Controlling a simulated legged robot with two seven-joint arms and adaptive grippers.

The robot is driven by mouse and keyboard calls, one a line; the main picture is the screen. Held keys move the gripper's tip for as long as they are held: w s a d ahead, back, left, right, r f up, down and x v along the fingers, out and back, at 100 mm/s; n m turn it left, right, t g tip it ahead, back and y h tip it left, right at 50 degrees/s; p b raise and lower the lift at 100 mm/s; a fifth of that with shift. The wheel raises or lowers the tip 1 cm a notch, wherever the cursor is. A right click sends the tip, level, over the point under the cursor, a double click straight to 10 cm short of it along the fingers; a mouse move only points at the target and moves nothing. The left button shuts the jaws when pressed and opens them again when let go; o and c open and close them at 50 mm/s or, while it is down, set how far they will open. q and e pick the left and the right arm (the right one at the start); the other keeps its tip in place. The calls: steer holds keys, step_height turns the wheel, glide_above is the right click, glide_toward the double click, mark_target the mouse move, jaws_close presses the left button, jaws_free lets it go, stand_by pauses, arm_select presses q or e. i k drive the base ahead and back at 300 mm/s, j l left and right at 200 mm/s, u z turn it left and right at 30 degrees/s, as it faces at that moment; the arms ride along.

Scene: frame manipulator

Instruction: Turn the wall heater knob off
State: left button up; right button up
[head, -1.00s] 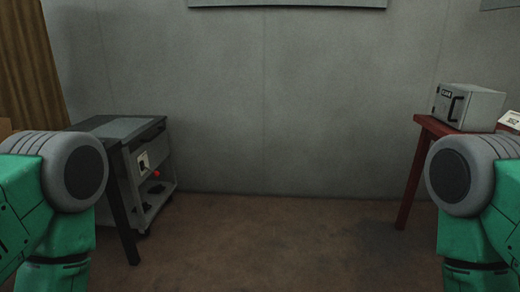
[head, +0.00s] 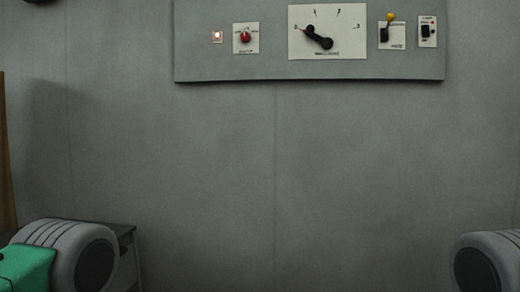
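A grey panel (head: 270,62) is fixed on the wall at the top of the head view. On it is a small red knob (head: 246,37) on a white plate with tiny markings that I cannot read well. A larger black pointer knob (head: 319,37) sits on a wide white plate and points to the upper left, near the 0 mark. I cannot tell from the labels which knob is the heater's. Neither gripper is in view.
The panel also carries a small light (head: 217,36), a yellow-tipped lever (head: 387,32) and a black switch (head: 427,31). The wall below the panel is bare.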

mark_target(245, 37)
steer(key=i, duration=1)
steer(key=i+u, duration=0.1)
steer(key=i, duration=0.85)
